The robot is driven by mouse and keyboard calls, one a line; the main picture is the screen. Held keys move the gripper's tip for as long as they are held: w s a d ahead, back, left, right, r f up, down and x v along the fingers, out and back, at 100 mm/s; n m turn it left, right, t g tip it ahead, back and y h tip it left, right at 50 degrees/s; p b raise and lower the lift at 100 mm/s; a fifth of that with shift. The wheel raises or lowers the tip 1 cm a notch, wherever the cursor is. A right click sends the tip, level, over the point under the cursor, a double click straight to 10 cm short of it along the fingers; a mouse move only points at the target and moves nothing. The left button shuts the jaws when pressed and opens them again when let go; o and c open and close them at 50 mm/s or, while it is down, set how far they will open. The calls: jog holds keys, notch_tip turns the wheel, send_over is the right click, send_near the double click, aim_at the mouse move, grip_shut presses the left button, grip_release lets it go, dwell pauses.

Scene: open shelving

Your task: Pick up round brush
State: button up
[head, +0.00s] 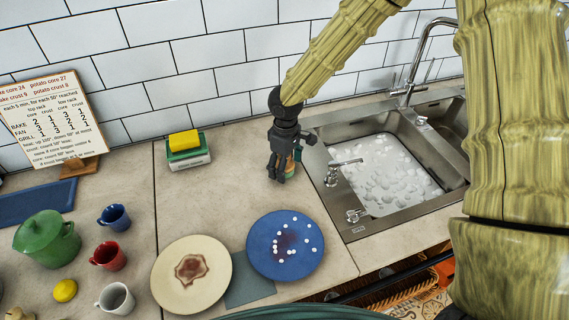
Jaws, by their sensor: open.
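My gripper (281,176) points down over the counter, just left of the sink. Its jaws are open. A small object with an orange-brown and greenish part (291,166) shows just behind and beside the fingers. It may be the round brush, but my gripper hides most of it. I cannot tell whether the fingers touch it or stand around it.
The steel sink (341,229) with foamy water lies right of my gripper. A sponge holder (188,160) stands to the left. A blue plate (262,262) and a cream plate (170,285) lie in front. Counter between the holder and my gripper is clear.

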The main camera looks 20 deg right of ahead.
jog(key=c, duration=1.2)
jog(key=shift+r, duration=0.1)
jog(key=shift+w+r+b, duration=0.1)
jog(key=shift+r+b, duration=0.25)
jog(key=shift+r, duration=0.5)
jog(key=shift+s+r+b, duration=0.35)
jog(key=shift+r+b, duration=0.05)
jog(key=shift+r, duration=0.4)
jog(key=s+b, duration=0.1)
jog(key=s, duration=0.4)
jog(key=s+d+r+b, duration=0.1)
jog(key=s, duration=0.4)
jog(key=s+d+b, duration=0.1)
jog(key=s, duration=0.4)
jog(key=shift+s+r, duration=0.15)
jog(key=shift+r, duration=0.15)
jog(key=shift+o, duration=1.3)
jog(key=shift+c, duration=0.3)
